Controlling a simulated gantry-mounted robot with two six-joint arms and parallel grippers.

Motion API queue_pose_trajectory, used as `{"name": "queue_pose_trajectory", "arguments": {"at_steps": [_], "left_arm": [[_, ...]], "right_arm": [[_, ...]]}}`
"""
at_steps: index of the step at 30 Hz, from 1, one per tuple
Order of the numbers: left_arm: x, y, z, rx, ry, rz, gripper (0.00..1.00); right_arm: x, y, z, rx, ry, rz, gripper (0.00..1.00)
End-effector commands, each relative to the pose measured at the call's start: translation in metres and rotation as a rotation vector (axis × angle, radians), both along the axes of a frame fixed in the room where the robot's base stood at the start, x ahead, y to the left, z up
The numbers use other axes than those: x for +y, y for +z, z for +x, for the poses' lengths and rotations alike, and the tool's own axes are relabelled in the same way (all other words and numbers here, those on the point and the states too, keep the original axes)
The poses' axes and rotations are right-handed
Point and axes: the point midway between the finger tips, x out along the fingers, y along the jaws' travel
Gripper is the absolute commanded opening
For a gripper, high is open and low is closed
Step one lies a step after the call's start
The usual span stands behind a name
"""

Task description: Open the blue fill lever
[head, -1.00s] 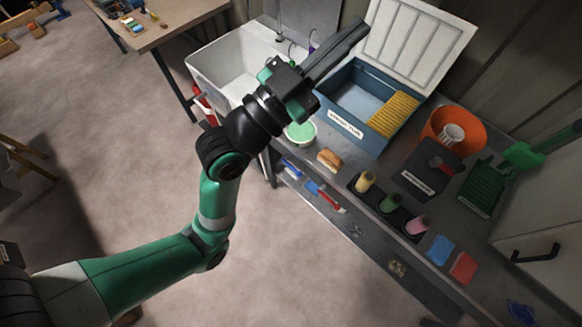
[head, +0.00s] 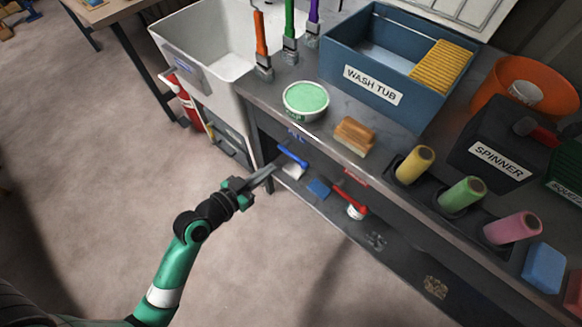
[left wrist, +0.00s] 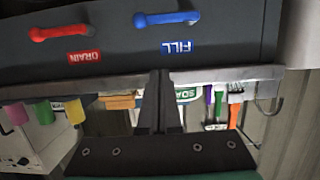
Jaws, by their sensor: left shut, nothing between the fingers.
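The blue fill lever (head: 293,156) is on the dark front panel under the bench top, below the green tub. In the left wrist view, which looks upside down, the blue lever (left wrist: 167,19) lies sideways near a blue FILL label (left wrist: 181,47). My left gripper (head: 272,171) is shut and empty, with its tips close to the lever in the head view. In the left wrist view the closed fingers (left wrist: 157,80) point toward the panel, with a visible gap between their tips and the lever. Contact cannot be told from the head view. My right gripper is not in view.
A red lever (head: 350,198) with a DRAIN label (left wrist: 84,57) is beside the blue one. The bench edge overhangs the panel. Above stand a green tub (head: 306,98), a brush (head: 354,136) and the wash tub (head: 350,75). Open floor lies left.

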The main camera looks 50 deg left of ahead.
Motion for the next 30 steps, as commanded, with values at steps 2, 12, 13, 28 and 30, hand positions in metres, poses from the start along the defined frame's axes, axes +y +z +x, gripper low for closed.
{"name": "queue_pose_trajectory", "arguments": {"at_steps": [2, 12, 13, 28, 30], "left_arm": [[0.001, -0.001, 0.0, -0.002, 0.003, 0.001, 0.0], [0.001, 0.0, 0.003, -0.004, 0.002, 0.002, 0.0], [0.001, 0.0, 0.006, -0.004, 0.0, 0.003, 0.0], [0.009, -0.026, 0.098, -0.006, 0.0, 0.002, 0.0], [0.009, -0.042, 0.098, 0.0, 0.001, 0.0, 0.0]], "right_arm": [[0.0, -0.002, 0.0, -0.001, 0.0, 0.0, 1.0], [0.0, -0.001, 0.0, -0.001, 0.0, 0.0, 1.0], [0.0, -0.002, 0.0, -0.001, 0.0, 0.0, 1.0], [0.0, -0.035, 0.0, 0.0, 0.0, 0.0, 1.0], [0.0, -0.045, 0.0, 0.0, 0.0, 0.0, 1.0]]}}
